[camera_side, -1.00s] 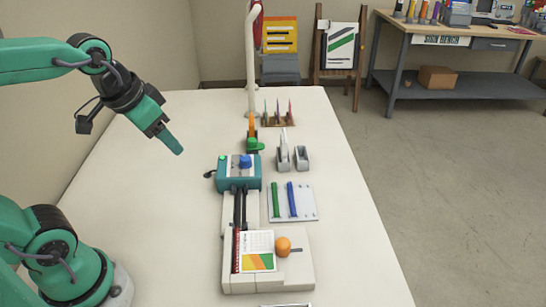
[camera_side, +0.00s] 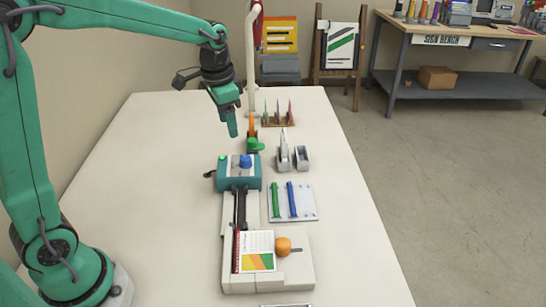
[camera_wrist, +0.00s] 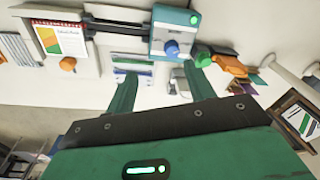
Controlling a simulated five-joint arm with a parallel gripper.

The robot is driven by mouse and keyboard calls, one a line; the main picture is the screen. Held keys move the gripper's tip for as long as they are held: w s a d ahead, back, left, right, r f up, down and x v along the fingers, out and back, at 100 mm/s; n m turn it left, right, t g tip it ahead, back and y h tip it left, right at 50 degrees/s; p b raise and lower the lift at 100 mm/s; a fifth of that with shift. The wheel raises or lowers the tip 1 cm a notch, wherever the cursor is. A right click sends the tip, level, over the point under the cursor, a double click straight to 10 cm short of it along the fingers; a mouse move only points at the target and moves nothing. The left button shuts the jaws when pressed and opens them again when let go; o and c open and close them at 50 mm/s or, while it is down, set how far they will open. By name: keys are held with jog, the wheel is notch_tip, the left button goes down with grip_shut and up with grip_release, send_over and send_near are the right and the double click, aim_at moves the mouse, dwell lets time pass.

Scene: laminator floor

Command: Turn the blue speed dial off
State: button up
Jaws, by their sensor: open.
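The blue speed dial (camera_side: 246,161) sits on top of the teal laminator box (camera_side: 225,178), on a pale panel beside a lit green button. In the wrist view the blue dial (camera_wrist: 172,48) shows on the box (camera_wrist: 158,42), ahead of and between my fingers. My gripper (camera_side: 232,134) points down above and behind the box in the side view, apart from it. In the wrist view my gripper (camera_wrist: 160,88) has its two green fingers spread wide with nothing between them.
A green knob (camera_side: 255,145) on an orange part stands just behind the box. Tape dispensers (camera_side: 284,155) and a plate with green and blue bars (camera_side: 306,205) lie to the right. An orange ball knob (camera_side: 283,246) is at the front. The table's left side is clear.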

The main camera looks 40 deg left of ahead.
jog(key=m+g, duration=0.1)
send_over(245, 157)
notch_tip(245, 157, down, 6)
jog(key=shift+d+f, duration=0.1)
jog(key=shift+f, duration=0.1)
jog(key=shift+f, duration=3.75)
jog(key=c, duration=1)
